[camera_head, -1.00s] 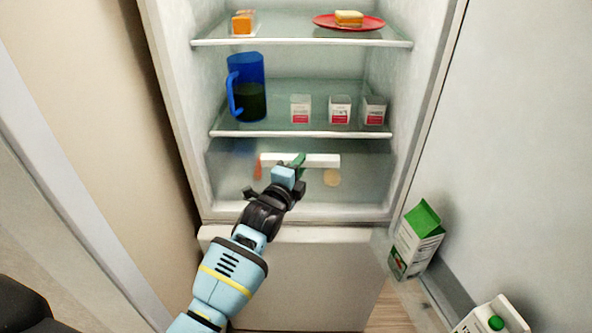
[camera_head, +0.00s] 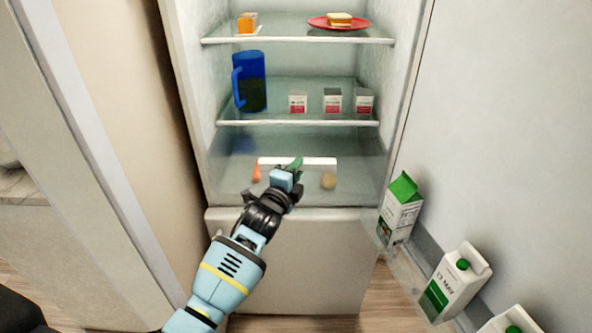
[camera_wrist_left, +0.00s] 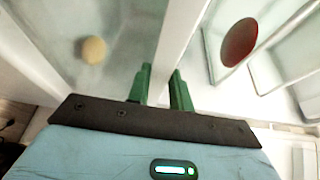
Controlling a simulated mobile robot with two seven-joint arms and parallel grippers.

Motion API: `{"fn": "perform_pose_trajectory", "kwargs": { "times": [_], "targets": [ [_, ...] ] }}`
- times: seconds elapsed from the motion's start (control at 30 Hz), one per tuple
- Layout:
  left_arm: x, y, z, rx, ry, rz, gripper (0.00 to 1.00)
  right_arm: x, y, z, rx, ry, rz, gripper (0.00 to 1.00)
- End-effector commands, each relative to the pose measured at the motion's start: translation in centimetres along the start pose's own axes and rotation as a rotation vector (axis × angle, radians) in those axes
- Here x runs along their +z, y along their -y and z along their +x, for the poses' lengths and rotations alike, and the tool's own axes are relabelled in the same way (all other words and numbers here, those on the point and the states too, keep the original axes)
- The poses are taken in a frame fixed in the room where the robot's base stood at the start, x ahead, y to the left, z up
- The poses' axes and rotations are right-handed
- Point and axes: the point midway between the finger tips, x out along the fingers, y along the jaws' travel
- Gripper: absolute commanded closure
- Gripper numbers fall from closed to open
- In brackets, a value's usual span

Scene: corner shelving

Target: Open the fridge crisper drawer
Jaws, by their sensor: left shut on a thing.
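The crisper drawer (camera_head: 232,178) is a clear bin low in the fridge, with a white handle bar (camera_head: 318,162) across it. A carrot-like orange thing (camera_head: 256,171) and a round tan thing (camera_head: 328,181) show at the drawer. My left gripper (camera_head: 291,170) is shut on the handle bar, near its middle. In the left wrist view its green fingers (camera_wrist_left: 162,88) stand on either side of a white strip of the handle (camera_wrist_left: 183,40). The gripper hides part of the drawer. My right gripper is not in view.
Above are a glass shelf (camera_head: 300,123) with a blue pitcher (camera_head: 250,82) and small cartons (camera_head: 332,101), and a shelf (camera_head: 280,40) with a red plate (camera_head: 325,25). The open door at right holds milk cartons (camera_head: 454,281). A wall stands close at left.

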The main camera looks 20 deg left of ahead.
Motion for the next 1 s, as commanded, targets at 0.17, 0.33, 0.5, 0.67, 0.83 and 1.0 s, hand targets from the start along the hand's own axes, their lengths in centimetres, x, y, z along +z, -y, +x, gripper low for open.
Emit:
{"fn": "perform_pose_trajectory", "kwargs": {
  "times": [0.17, 0.33, 0.5, 0.67, 0.83, 1.0],
  "targets": [
    [0.0, -0.8, -0.1, 0.014, 0.000, -0.005, 1.00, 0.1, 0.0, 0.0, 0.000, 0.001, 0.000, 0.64],
    [0.0, -0.8, -0.1, 0.015, 0.000, -0.005, 1.00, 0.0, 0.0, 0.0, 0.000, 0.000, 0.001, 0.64],
    [0.0, -0.7, -0.1, 0.014, 0.001, -0.004, 0.62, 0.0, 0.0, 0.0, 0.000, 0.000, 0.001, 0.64],
    [0.0, -0.4, -0.1, 0.008, 0.000, -0.002, 0.60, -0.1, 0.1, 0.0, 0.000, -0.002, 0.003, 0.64],
    [0.0, -0.3, -0.2, 0.005, 0.000, -0.001, 0.60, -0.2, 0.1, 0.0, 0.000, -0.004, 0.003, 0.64],
    [0.0, -0.2, -1.6, 0.005, 0.000, 0.000, 0.60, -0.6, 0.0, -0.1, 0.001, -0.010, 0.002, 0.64]
  ]
}}
